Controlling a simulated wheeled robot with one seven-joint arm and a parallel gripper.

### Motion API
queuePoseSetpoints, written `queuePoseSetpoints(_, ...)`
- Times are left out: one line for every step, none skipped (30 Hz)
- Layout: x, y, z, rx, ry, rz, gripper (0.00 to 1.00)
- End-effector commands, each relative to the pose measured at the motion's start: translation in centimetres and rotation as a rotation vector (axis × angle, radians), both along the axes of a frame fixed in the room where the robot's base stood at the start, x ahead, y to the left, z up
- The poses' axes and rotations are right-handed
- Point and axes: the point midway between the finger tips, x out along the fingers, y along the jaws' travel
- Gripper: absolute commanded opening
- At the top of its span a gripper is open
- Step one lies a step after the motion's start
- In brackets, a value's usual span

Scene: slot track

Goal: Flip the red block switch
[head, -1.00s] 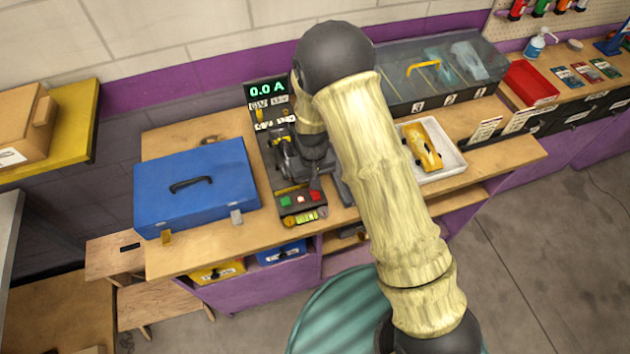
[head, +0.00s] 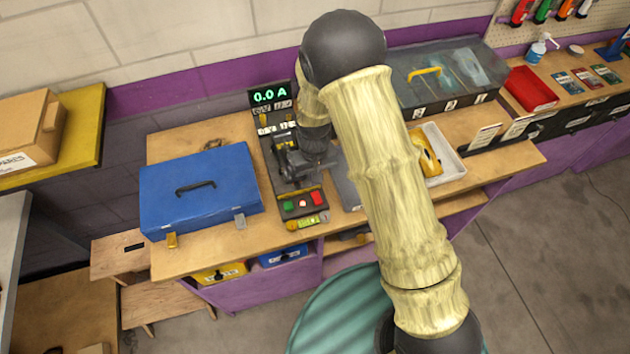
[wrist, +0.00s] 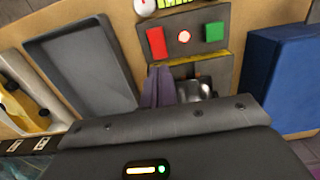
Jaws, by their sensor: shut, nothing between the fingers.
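The red block switch (head: 316,197) sits on the near end of a dark control panel, at the right of a lit round button (head: 302,203) and a green block (head: 288,206). In the wrist view, the panel appears turned around: the red block (wrist: 157,43) is left of the lit button (wrist: 184,37) and the green block (wrist: 214,32). My gripper's fingers (wrist: 159,72) are shut and empty, their tips just below the red block in the picture. I cannot tell whether they touch it. In the head view my arm and hand hide the panel's middle.
A blue case (head: 200,190) stands left of the panel. A grey tray (wrist: 82,68) lies beside the panel, and a white tray (head: 452,165) with a yellow car (head: 428,158) is further right.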

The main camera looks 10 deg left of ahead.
Motion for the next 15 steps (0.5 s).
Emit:
queuePoseSetpoints(0.2, 0.1, 0.3, 0.003, -0.005, 0.000, 0.00)
queuePoseSetpoints(0.2, 0.1, 0.7, 0.003, -0.005, -0.001, 0.00)
queuePoseSetpoints(0.3, 0.1, 1.2, 0.002, -0.007, 0.000, 0.00)
queuePoseSetpoints(0.4, 0.1, 1.6, 0.002, -0.007, 0.000, 0.00)
queuePoseSetpoints(0.4, 0.2, 2.1, 0.003, -0.008, 0.001, 0.00)
queuePoseSetpoints(0.5, 0.2, 2.7, 0.003, -0.009, 0.001, 0.00)
queuePoseSetpoints(0.6, 0.2, 3.2, 0.004, -0.008, 0.000, 0.00)
queuePoseSetpoints(0.7, 0.3, 3.6, 0.004, -0.009, 0.000, 0.00)
queuePoseSetpoints(0.7, 0.3, 4.3, 0.004, -0.009, -0.001, 0.00)
queuePoseSetpoints(0.8, 0.3, 4.9, 0.005, -0.010, 0.000, 0.00)
queuePoseSetpoints(0.9, 0.4, 5.4, 0.004, -0.010, 0.000, 0.00)
queuePoseSetpoints(0.9, 0.4, 6.1, 0.004, -0.010, 0.001, 0.00)
queuePoseSetpoints(1.0, 0.4, 6.6, 0.004, -0.010, 0.000, 0.00)
queuePoseSetpoints(1.0, 0.4, 7.1, 0.003, -0.009, 0.000, 0.00)
queuePoseSetpoints(1.1, 0.4, 7.6, 0.004, -0.009, -0.001, 0.00)
